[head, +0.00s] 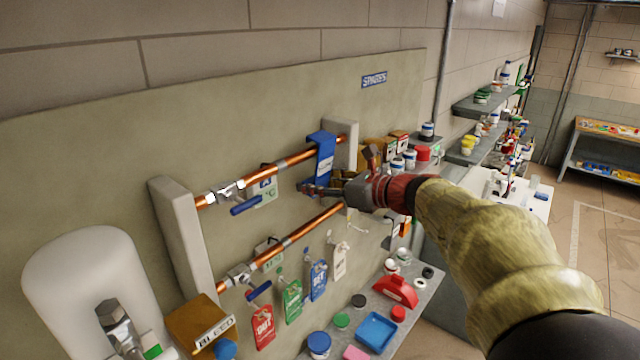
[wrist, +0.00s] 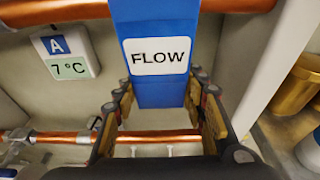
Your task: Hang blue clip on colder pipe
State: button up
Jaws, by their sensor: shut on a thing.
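The blue clip (head: 322,150), labelled FLOW, is at the upper copper pipe (head: 285,163), near its right end. Its top overlaps the pipe and its body hangs down in front. It also shows in the wrist view (wrist: 160,95). My gripper (head: 316,190) is shut on the clip's lower part, one finger at each side. Display A (wrist: 66,52) by the upper pipe reads 7 °C. The lower copper pipe (head: 312,225) runs below; its display (head: 268,253) is too small to read. Whether the clip's hook is fully seated on the pipe cannot be told.
Each pipe has a blue-handled valve. Red (head: 263,327), green (head: 292,300), blue (head: 318,281) and white (head: 340,258) tags hang below. A shelf (head: 425,300) underneath holds a blue tray, caps and a red object. A pale post (head: 182,240) stands left.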

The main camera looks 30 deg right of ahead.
jog(key=shift+f, duration=0.25)
jog(key=o, duration=1.2)
jog(key=shift+o, duration=0.2)
jog(key=v, duration=1.2)
jog(key=shift+f, duration=0.1)
